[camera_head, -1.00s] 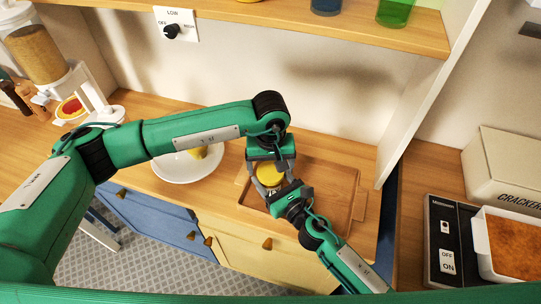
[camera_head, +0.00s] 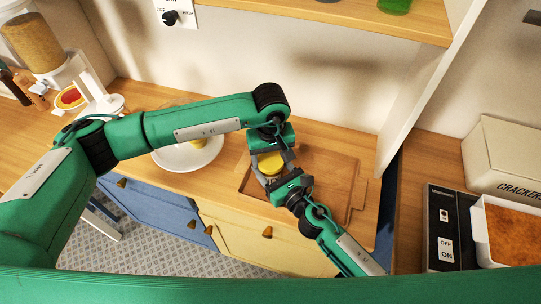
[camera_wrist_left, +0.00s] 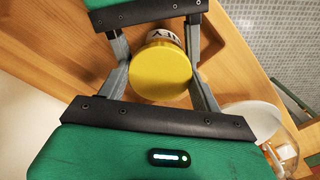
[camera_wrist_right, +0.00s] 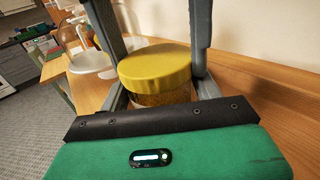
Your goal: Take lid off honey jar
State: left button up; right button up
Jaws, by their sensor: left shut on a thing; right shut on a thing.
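The honey jar has a round yellow lid (camera_head: 270,163) and stands over the wooden tray (camera_head: 330,180) in the head view. The lid fills the middle of the left wrist view (camera_wrist_left: 160,76), with part of a white lettered label behind it. My left gripper (camera_head: 271,160) comes from above, its fingers shut on either side of the lid. My right gripper (camera_head: 277,173) comes from the front right, its fingers shut around the jar body (camera_wrist_right: 162,98) under the lid. The lid appears to sit on the jar; any gap is hidden. The tray's floor under the jar is mostly covered.
A white plate (camera_head: 180,160) with a yellow item stands left of the tray. A dispenser (camera_head: 35,40) is at the far left. A cracker box (camera_head: 500,150) and a baking dish (camera_head: 483,235) are at right. A shelf (camera_head: 300,14) runs above; a white upright panel (camera_head: 425,95) stands right of the tray.

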pick_arm(q)
jog(key=n, duration=0.4)
jog(key=shift+n, duration=0.4)
jog(key=n, duration=0.4)
jog(key=shift+n, duration=0.3)
jog(key=n, duration=0.4)
jog(key=shift+r+n, duration=0.1)
jog(key=shift+n, duration=0.2)
jog(key=n, duration=0.7)
jog(key=shift+n, duration=0.3)
jog(key=n, duration=0.4)
jog(key=shift+n, duration=0.4)
jog(key=n, duration=0.4)
jog(key=shift+n, duration=0.4)
jog(key=n, duration=0.3)
jog(key=shift+r, duration=0.15)
